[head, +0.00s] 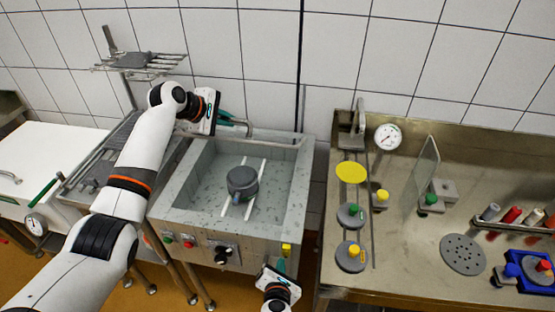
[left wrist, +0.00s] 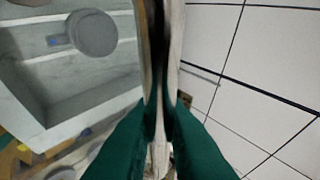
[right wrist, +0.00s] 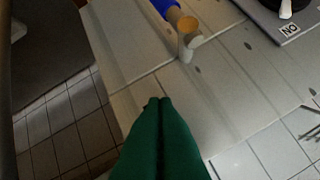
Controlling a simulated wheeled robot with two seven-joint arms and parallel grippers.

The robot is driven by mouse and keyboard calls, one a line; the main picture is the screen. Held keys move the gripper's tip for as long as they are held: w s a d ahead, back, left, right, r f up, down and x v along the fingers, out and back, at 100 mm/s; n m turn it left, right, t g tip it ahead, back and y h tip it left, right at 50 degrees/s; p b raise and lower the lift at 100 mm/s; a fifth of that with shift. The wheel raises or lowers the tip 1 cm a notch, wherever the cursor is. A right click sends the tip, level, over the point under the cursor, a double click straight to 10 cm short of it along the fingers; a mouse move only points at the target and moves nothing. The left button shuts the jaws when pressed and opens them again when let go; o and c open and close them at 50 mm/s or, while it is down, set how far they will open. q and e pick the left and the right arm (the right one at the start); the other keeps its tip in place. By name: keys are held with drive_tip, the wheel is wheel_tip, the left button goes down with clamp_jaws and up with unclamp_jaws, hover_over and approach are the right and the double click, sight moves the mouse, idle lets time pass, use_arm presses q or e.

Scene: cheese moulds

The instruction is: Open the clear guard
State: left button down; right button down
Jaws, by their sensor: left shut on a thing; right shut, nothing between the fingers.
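My left gripper (head: 226,116) is at the back rim of the grey basin (head: 296,180), its green fingers closed on a thin grey bar (head: 242,123). The left wrist view shows the fingers (left wrist: 160,108) shut on a narrow upright edge (left wrist: 160,60), seen nearly end-on. I cannot make out a clear pane over the basin; the bar seems to be the guard's edge or handle. Inside the basin a dark grey round pot (head: 242,183) sits on two white rails. My right gripper (head: 282,264) is shut and empty in front of the basin; its fingertips (right wrist: 155,103) meet.
A steel table (head: 400,270) on the right carries yellow and grey discs, a dial gauge (head: 387,138), an upright clear panel (head: 428,165), a perforated disc and a blue tray (head: 537,284). Knobs line the basin's front.

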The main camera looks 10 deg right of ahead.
use_arm(q)
drive_tip(key=shift+r, duration=0.1)
use_arm(e)
wheel_tip(320, 180, up, 24)
drive_tip(key=w+a+n+t+h, duration=0.25)
drive_tip(key=n+t+h, duration=0.2)
drive_tip(key=t, duration=0.25)
drive_tip(key=r+x, duration=0.2)
drive_tip(key=x, duration=1)
drive_tip(key=shift+s+a+n+y, duration=0.15)
drive_tip(key=shift+a+n+y, duration=0.2)
drive_tip(key=shift+y, duration=0.1)
drive_tip(key=shift+r, duration=0.1)
